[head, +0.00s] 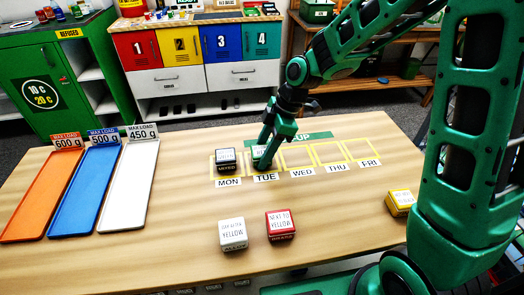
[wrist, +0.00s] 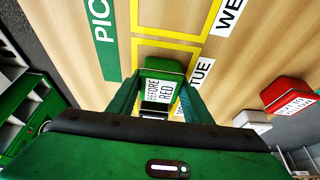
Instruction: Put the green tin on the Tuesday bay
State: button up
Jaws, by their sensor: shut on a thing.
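The green tin (wrist: 163,66) has a white lid label reading "BEFORE RED". My gripper (head: 264,160) is shut on it, with a finger on either side in the wrist view. The Tuesday bay is a yellow outline marked TUE (head: 265,178) on the wooden table. The tin is at this bay, and parts of the yellow outline (wrist: 153,46) show around it in the wrist view. In the head view my gripper hides most of the tin. I cannot tell whether its base touches the table.
A black tin (head: 225,161) stands on the MON bay, close on the left. The WED, THU and FRI bays are empty. A white tin (head: 233,234), a red tin (head: 280,225) and a yellow tin (head: 401,203) stand nearer. Orange, blue and white trays (head: 129,188) lie left.

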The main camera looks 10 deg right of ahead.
jog(key=shift+f, duration=0.1)
jog(key=o, duration=1.3)
jog(key=shift+c, duration=0.2)
jog(key=v, duration=1.2)
